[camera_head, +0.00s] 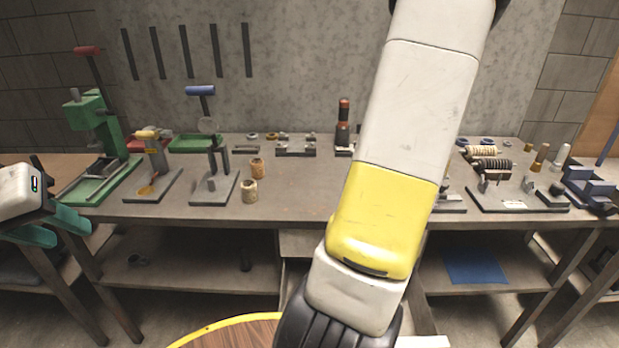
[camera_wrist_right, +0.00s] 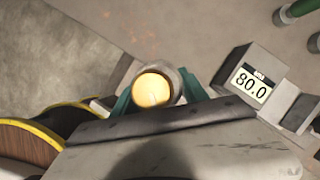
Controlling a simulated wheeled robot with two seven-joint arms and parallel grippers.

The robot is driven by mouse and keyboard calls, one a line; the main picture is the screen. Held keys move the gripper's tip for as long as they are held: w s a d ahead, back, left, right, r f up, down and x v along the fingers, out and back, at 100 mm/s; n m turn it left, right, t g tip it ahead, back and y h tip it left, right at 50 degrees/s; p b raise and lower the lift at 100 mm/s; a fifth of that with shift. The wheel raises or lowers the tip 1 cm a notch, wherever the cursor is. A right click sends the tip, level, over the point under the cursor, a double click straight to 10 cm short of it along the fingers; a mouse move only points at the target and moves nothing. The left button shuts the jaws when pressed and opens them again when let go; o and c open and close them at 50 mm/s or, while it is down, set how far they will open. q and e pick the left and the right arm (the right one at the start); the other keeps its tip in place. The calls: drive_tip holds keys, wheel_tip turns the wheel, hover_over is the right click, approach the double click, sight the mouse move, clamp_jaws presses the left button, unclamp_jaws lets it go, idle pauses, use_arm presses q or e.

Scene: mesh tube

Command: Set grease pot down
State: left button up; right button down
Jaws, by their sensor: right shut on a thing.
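The grease pot (camera_wrist_right: 178,80) is a small round pot with pale yellow grease in it, seen from above in the right wrist view. My right gripper (camera_wrist_right: 158,98) is shut on it, with a teal finger on each side. I cannot tell whether the pot's base touches a surface. In the head view my right arm crosses the middle, and its gripper and the pot are hidden. My left gripper (camera_head: 62,234) is at the left edge of the head view, its teal fingers apart and empty, in front of the workbench (camera_head: 290,200).
Hand presses, including a green one (camera_head: 95,120), stand further left. A box with an 80.0 display (camera_wrist_right: 252,83) is right of the pot. A round wooden top (camera_head: 235,334) with a yellow rim is below.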

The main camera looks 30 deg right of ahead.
drive_tip(key=w+d, duration=0.1)
drive_tip(key=w, duration=0.3)
drive_tip(key=w+d, duration=0.1)
drive_tip(key=w, duration=0.3)
drive_tip(key=w+d+f, duration=0.1)
drive_tip(key=w, duration=0.3)
drive_tip(key=shift+w+d+f, duration=0.1)
drive_tip(key=shift+w, duration=0.25)
drive_tip(key=shift+w+d+f, duration=0.1)
drive_tip(key=shift+w+f, duration=0.15)
drive_tip(key=shift+w, duration=0.05)
drive_tip(key=shift+f, duration=1.55)
drive_tip(key=c, duration=0.6)
unclamp_jaws()
drive_tip(key=shift+s+f, duration=0.1)
drive_tip(key=shift+f, duration=0.05)
